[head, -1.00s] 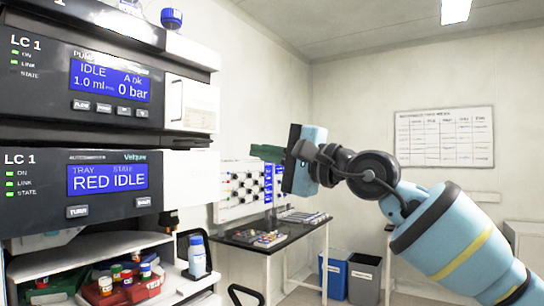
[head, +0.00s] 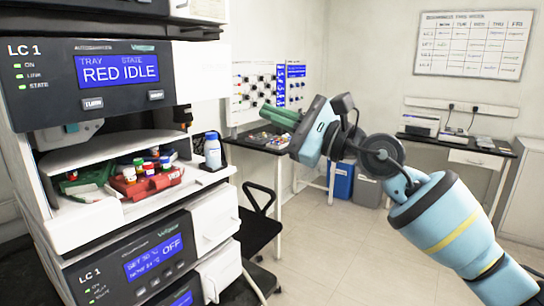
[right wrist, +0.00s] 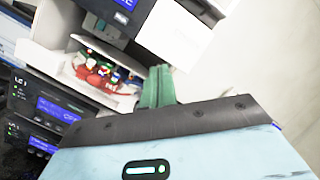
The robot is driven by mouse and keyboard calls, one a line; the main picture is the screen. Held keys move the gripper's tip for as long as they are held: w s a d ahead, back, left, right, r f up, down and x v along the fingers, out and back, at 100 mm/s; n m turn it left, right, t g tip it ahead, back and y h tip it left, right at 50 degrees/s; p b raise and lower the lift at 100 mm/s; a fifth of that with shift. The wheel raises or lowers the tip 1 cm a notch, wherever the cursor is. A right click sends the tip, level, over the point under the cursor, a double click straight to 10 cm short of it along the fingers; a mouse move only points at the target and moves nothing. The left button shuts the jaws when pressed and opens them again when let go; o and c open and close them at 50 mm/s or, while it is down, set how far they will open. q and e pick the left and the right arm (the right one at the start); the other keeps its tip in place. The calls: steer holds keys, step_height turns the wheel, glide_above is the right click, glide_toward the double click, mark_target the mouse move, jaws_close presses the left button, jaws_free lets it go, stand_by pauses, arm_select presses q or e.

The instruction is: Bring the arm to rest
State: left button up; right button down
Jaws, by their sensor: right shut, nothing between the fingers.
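My right arm comes in from the lower right in the head view. Its gripper (head: 280,116) is raised in the open room to the right of the instrument stack, its green fingers pointing left. The fingers are together and nothing is between them. In the right wrist view the green fingers (right wrist: 158,88) also show closed and empty, with the instrument stack beyond them. The gripper touches nothing that I can see. My left gripper is not in view.
The LC 1 stack (head: 112,85) fills the left side. Its open bay holds a red tray (head: 148,184) of capped vials. A black chair (head: 258,225), bins (head: 367,187) and a far desk (head: 470,150) stand beyond. Floor is clear mid-picture.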

steer(key=s+d+f+n+t+h+p, duration=0.1)
steer(key=s+d+f+n+t+h, duration=0.25)
steer(key=f+n, duration=0.9)
steer(key=s+d+f+n+t+h, duration=0.2)
steer(key=s+d+f+n+h, duration=0.2)
steer(key=f+n, duration=0.85)
steer(key=s+d+f+n+t+h+p, duration=0.1)
steer(key=s+d+f+n+t+h, duration=0.2)
steer(key=f+n, duration=0.95)
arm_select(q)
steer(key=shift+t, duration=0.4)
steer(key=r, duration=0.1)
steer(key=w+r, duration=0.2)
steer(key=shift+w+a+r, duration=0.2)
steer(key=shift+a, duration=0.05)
arm_select(e)
steer(key=s+d+f+m+g+h, duration=0.2)
steer(key=s+d+f+m+g, duration=0.1)
steer(key=s+f+m, duration=0.4)
steer(key=s+d+f+m+g+h, duration=0.2)
steer(key=s+f+m, duration=0.5)
steer(key=s, duration=0.8)
steer(key=s+d+f+m+g+h, duration=0.2)
steer(key=s+d+f+m+g, duration=0.2)
steer(key=s+f+m, duration=0.3)
steer(key=s+f, duration=0.4)
steer(key=f, duration=0.1)
steer(key=shift+f, duration=0.35)
